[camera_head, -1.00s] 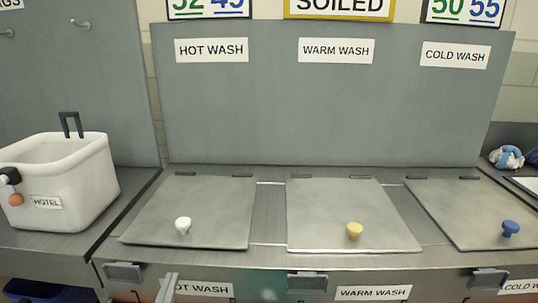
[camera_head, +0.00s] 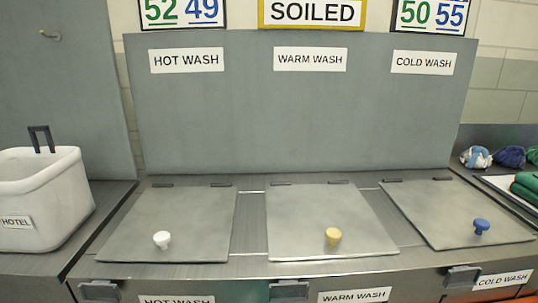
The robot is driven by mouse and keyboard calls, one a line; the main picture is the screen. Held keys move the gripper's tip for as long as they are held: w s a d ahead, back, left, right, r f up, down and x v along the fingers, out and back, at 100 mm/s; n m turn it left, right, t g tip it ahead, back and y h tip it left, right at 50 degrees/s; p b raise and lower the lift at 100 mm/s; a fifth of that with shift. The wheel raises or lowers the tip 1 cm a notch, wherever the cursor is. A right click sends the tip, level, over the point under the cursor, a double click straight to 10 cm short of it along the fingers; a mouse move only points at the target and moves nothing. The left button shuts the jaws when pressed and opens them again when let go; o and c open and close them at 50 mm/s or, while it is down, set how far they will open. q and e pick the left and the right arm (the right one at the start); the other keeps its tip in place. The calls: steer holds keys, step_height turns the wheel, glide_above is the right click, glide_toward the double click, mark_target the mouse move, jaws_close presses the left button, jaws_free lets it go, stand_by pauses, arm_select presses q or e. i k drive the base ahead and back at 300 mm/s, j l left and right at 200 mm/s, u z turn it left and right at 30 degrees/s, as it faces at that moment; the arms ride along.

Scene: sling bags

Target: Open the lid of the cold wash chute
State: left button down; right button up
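The cold wash lid (camera_head: 440,210) is a flat grey metal plate lying closed on the counter at the right. A blue knob (camera_head: 481,226) stands near its front right corner, and its hinges are along the back edge. A COLD WASH sign (camera_head: 422,62) is on the panel behind it, and another COLD WASH label (camera_head: 503,279) is on the front face below. Neither of my grippers shows in the head view.
The warm wash lid (camera_head: 310,220) with a yellow knob and the hot wash lid (camera_head: 180,222) with a white knob lie closed to the left. A white HOTEL bin (camera_head: 45,200) stands at far left. Rolled cloths (camera_head: 476,157) and a tray with green cloth (camera_head: 524,188) are at right.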

mark_target(448, 214)
steer(key=z, duration=1.25)
